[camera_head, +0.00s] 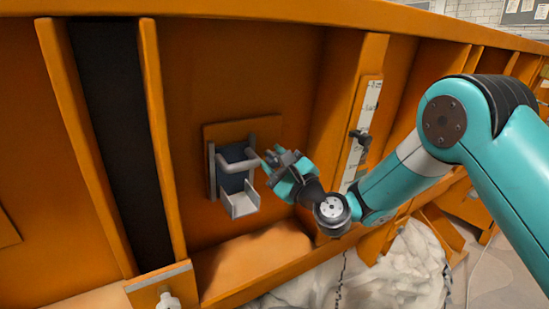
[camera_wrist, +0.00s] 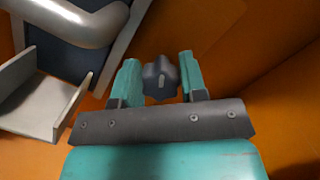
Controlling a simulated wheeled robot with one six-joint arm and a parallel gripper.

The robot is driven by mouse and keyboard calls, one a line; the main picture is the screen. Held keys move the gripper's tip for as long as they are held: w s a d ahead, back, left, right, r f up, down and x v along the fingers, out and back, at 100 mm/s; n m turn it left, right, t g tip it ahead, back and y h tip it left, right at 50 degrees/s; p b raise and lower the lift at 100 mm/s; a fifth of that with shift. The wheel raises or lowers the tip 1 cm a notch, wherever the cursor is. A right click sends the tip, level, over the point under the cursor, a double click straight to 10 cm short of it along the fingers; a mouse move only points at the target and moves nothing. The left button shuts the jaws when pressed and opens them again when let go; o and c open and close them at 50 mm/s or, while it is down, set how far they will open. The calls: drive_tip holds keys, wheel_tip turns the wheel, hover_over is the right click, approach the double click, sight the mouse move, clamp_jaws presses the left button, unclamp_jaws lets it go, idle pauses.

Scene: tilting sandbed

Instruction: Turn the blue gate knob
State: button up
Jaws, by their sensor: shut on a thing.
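The gate knob (camera_wrist: 160,80) is a dark blue-grey lobed knob with a light mark, in the upper middle of the wrist view. My gripper (camera_wrist: 158,82) has one teal finger on each side of it and is shut on it. In the head view my gripper (camera_head: 276,166) is at the orange wall, just right of the gate, and the knob is hard to make out there. The gate has a dark blue plate (camera_head: 233,178) with a grey bar handle (camera_head: 238,165) across it and a grey chute (camera_head: 240,204) below.
Orange wall ribs stand on both sides, with a dark strip (camera_head: 118,130) at left. A white scale (camera_head: 361,125) with a black clamp (camera_head: 360,137) is right of my gripper. The handle and chute are close on the left.

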drive_tip(key=shift+m+t+p, duration=0.4)
drive_tip(key=shift+m+p, duration=0.1)
drive_tip(key=shift+m, duration=1.3)
drive_tip(key=o, duration=0.9)
drive_tip(key=shift+o, duration=0.2)
drive_tip(key=shift+d, duration=0.1)
drive_tip(key=s+d+f+b, duration=0.1)
drive_tip(key=s+f+b, duration=0.1)
drive_tip(key=b, duration=0.2)
drive_tip(key=shift+s+d+b, duration=0.1)
drive_tip(key=shift+d+b, duration=0.3)
drive_tip(key=b, duration=1.6)
approach(277, 165)
drive_tip(key=r+v, duration=0.1)
drive_tip(key=v, duration=0.6)
drive_tip(key=shift+s+r, duration=0.1)
drive_tip(key=shift+s, duration=0.05)
